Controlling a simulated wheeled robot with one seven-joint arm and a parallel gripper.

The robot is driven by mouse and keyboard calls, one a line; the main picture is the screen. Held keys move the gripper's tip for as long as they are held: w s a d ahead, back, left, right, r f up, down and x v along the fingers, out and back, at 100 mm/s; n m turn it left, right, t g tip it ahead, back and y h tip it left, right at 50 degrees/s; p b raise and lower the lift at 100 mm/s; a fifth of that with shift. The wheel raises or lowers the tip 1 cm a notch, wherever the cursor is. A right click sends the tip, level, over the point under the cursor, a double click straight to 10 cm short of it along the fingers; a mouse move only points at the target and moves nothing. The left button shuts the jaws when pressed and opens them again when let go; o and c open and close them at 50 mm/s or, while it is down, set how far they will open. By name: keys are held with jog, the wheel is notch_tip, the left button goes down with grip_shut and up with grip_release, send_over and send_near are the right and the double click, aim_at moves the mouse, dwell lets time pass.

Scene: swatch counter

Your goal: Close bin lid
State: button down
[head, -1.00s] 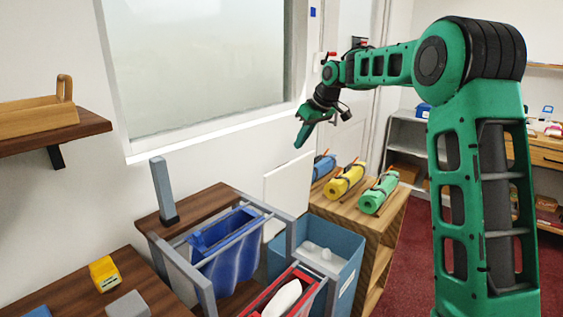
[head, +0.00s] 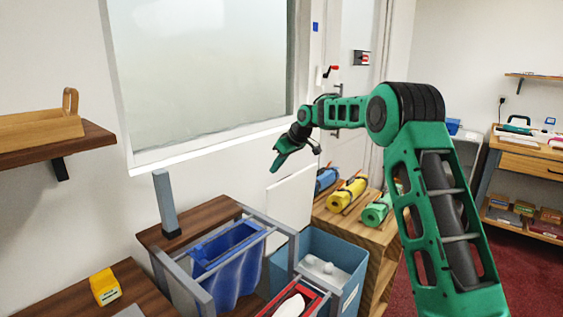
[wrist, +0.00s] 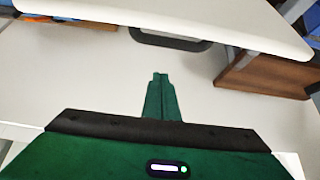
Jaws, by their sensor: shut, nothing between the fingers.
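The blue-grey bin (head: 345,262) stands open between the wooden counter and the wooden shelf, with pale objects inside. Its white lid (head: 291,205) stands raised, near upright, at the back of the bin by the wall. My gripper (head: 274,169) is shut and empty, pointing down and left, just above the lid's upper left edge in the head view. In the wrist view my shut fingers (wrist: 159,76) point at a pale surface. A white panel (wrist: 170,14), likely the lid, crosses the top there. I cannot tell whether the fingers touch it.
A wooden shelf (head: 386,240) with blue, yellow and green rolls stands right of the bin. Left are a brown counter with a grey post (head: 166,203), a blue container (head: 228,258) in a grey frame and a red-rimmed container (head: 296,302). A window is behind.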

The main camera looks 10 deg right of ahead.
jog(key=shift+s+d+f, duration=0.25)
jog(key=shift+s+d, duration=0.35)
jog(key=shift+s, duration=0.2)
jog(key=shift+s+d+f, duration=0.2)
jog(key=shift+s+d, duration=0.4)
jog(key=shift+s, duration=0.2)
